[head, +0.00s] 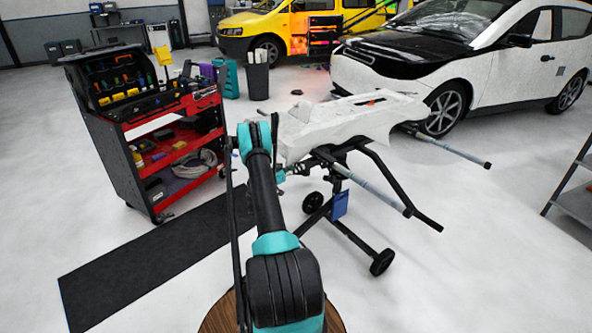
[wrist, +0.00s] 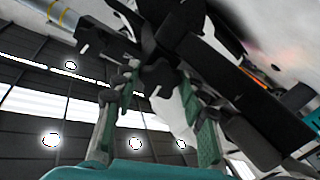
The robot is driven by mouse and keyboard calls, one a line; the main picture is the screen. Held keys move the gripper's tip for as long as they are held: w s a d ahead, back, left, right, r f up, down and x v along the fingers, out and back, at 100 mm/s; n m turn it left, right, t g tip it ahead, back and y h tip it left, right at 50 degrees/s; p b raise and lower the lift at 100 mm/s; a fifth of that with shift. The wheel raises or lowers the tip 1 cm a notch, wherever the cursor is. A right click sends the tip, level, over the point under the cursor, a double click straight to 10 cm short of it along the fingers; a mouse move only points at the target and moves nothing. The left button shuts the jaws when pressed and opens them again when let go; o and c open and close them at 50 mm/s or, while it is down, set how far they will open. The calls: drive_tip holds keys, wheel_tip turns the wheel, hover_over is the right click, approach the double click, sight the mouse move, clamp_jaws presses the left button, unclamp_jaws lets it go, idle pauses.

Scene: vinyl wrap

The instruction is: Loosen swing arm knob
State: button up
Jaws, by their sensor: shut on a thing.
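A wheeled stand (head: 345,232) with black legs carries a white bumper-like panel (head: 340,122). Its grey padded swing arms stick out to the right, one (head: 372,187) in front and one (head: 450,150) behind. My gripper (wrist: 155,100) points up under the stand in the wrist view, its green-padded fingers on either side of a dark knob (wrist: 158,75) below the black frame. It is shut on this knob, though the contact is partly in shadow. In the head view my arm reaches to the stand's left side, and the fingers and knob are mostly hidden there.
A red tool cart (head: 165,150) stands left of the stand, with a black mat (head: 150,262) on the floor before it. A white car (head: 480,65) and a yellow van (head: 285,30) are behind. A shelf (head: 575,190) is at the right edge. Floor right of the stand is clear.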

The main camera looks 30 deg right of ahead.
idle(0.3)
drive_tip(key=o, duration=1.1)
drive_tip(key=shift+o, duration=0.2)
drive_tip(key=shift+a, duration=0.1)
drive_tip(key=s+a, duration=0.1)
drive_tip(key=a, duration=1)
drive_tip(key=shift+s+a+r, duration=0.25)
drive_tip(key=shift+s+a, duration=0.15)
